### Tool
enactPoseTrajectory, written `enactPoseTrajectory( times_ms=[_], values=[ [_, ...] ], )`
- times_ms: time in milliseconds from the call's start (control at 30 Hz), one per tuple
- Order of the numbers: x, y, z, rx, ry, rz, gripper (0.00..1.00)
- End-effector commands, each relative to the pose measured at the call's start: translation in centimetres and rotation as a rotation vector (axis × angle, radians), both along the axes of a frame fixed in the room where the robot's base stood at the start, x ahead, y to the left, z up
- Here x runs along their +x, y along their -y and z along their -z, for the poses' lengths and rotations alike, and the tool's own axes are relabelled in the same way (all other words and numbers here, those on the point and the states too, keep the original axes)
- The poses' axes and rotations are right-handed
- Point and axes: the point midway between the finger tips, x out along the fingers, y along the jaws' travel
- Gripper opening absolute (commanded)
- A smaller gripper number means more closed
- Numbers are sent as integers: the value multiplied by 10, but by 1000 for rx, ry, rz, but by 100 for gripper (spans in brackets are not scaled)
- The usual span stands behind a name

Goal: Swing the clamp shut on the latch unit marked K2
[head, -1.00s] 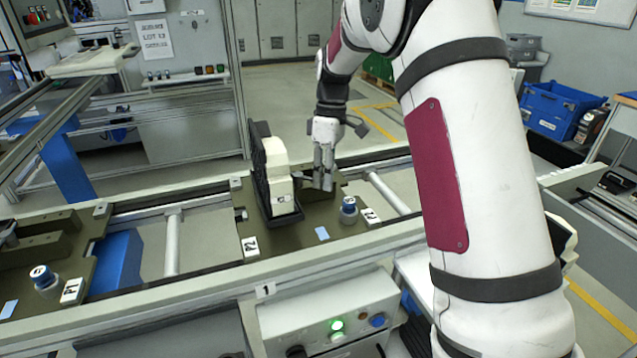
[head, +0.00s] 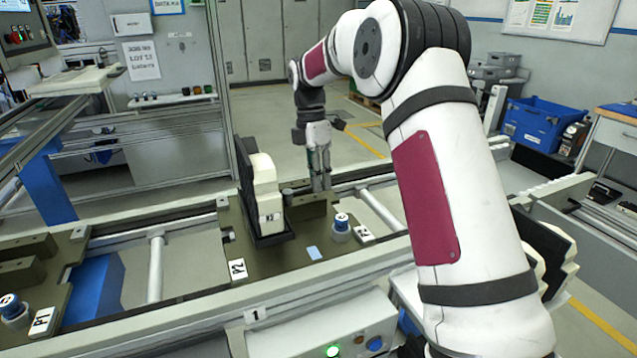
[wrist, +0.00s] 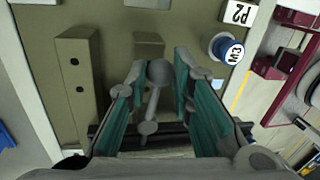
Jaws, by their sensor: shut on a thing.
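My gripper (head: 320,184) points down over the far right part of the olive pallet (head: 285,262). In the wrist view its teal-padded fingers (wrist: 160,84) are shut on a grey clamp handle (wrist: 153,102) with rounded ends. The fingers hide part of the clamp, and its jaw position is unclear. A white card (head: 238,269) on the pallet's near left corner has a mark ending in 2, otherwise hard to read. Another card marked P2 (wrist: 238,12) sits beside a blue-capped post (wrist: 226,48). I cannot clearly read K2 anywhere.
A beige block in a black upright holder (head: 246,185) stands left of my gripper. The blue-capped post also shows in the head view (head: 341,224). A second pallet marked P1 (head: 42,322) lies left. An olive block (wrist: 78,85) stands beside the fingers.

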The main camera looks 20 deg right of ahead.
Motion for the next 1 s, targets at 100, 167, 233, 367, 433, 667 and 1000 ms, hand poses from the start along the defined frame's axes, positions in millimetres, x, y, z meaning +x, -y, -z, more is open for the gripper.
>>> enactPoseTrajectory(
  times_ms=[100,167,233,367,433,667,1000],
  values=[
    [4,0,0,-1,1,-43,0],
    [5,0,0,0,1,-59,0],
    [6,0,0,0,1,-73,0],
    [7,0,-1,0,1,-87,0],
    [7,0,-1,0,2,-91,0],
    [7,0,-1,-1,3,-92,0],
    [7,0,0,0,1,-91,41]
  ],
)
